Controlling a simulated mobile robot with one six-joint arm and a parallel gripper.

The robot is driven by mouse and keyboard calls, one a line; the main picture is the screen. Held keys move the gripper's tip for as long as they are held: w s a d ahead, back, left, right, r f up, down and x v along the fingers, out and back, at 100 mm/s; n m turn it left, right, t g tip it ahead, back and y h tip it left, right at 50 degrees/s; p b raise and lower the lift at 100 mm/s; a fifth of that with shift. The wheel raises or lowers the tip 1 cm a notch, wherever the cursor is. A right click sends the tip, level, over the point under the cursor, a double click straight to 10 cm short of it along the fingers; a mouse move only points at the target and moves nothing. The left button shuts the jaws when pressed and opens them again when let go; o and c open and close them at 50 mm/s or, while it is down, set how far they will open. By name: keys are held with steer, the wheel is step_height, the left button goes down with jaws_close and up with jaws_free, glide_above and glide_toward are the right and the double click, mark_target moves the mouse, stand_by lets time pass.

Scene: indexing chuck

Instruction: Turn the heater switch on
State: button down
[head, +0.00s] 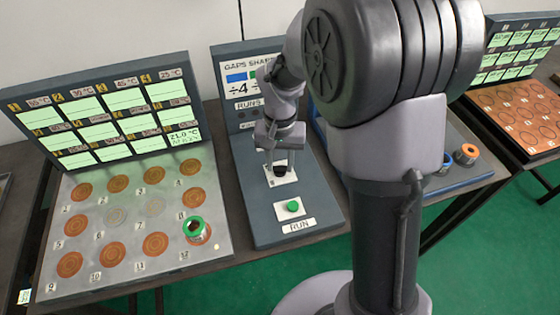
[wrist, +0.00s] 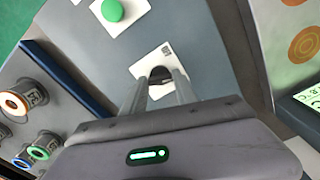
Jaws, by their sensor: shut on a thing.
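A small dark knob (head: 281,171) stands on a white plate (head: 271,183) on the grey middle panel (head: 255,215). My gripper (head: 280,158) is over this plate from above, its fingers closed on the knob. In the wrist view the two fingers (wrist: 160,88) reach down to the white plate (wrist: 147,67), and the dark knob (wrist: 159,73) shows between their tips, mostly hidden. No heater label is readable on this plate, and I cannot tell the knob's setting.
A green button (head: 293,207) with a RUN label sits in front of the knob. At left, a board (head: 135,200) with numbered copper discs bears a green-ringed cylinder (head: 196,230) below lit displays (head: 105,110). At right are cylinders with orange (head: 467,153) and blue rings.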

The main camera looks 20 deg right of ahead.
mark_target(280, 166)
steer(key=shift+m, duration=0.8)
steer(key=c, duration=1)
jaws_free()
steer(key=shift+o, duration=0.2)
step_height(280, 166, up, 18)
steer(key=p, duration=0.7)
steer(key=shift+f, duration=0.25)
